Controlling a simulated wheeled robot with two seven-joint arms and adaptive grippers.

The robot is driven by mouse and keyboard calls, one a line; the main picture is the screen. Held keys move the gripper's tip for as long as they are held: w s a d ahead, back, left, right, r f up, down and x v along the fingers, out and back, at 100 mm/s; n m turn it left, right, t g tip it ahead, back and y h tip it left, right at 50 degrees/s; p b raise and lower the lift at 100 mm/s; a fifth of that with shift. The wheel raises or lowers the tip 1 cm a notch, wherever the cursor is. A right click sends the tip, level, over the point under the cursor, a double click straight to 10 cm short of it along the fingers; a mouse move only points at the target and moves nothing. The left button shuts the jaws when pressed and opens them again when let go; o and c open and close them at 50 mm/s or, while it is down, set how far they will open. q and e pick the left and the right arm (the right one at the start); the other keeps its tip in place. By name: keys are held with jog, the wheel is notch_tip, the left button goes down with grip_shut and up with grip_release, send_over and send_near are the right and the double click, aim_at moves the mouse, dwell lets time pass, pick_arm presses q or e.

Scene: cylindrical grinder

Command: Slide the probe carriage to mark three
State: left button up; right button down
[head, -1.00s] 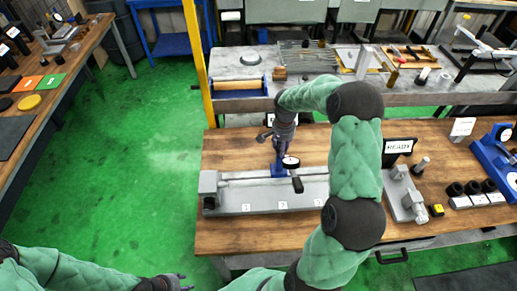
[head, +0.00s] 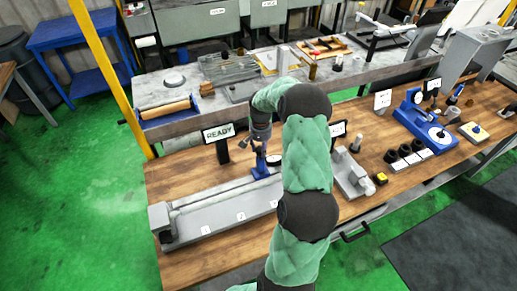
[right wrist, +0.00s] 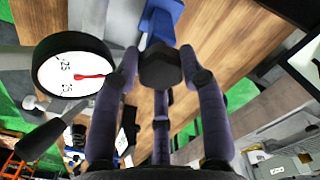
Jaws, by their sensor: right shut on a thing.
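A long grey bed (head: 215,207) with a rail lies on the wooden bench, with numbered cards along its front. The blue probe carriage (head: 262,171) stands on it, roughly level with the rightmost visible card (head: 275,204); my right arm hides the bed's right end. My right gripper (head: 261,138) is above the carriage. In the right wrist view its fingers are shut on a dark knob (right wrist: 160,68) of the carriage, with blue carriage body (right wrist: 163,18) beyond. A round dial (right wrist: 74,75) with a red needle sits beside it. My left gripper is out of view.
A READY sign (head: 218,132) stands behind the bed. To the right are a grey fixture (head: 352,175), dark rings (head: 404,153) and a blue dial stand (head: 425,125). A grey metal table (head: 200,110) runs behind the bench.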

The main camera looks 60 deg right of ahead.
jog(key=shift+w+d+r, duration=0.1)
jog(key=shift+d+r, duration=0.05)
jog(key=c, duration=1)
grip_release()
notch_tip(320, 180, up, 12)
jog(key=shift+f, duration=0.1)
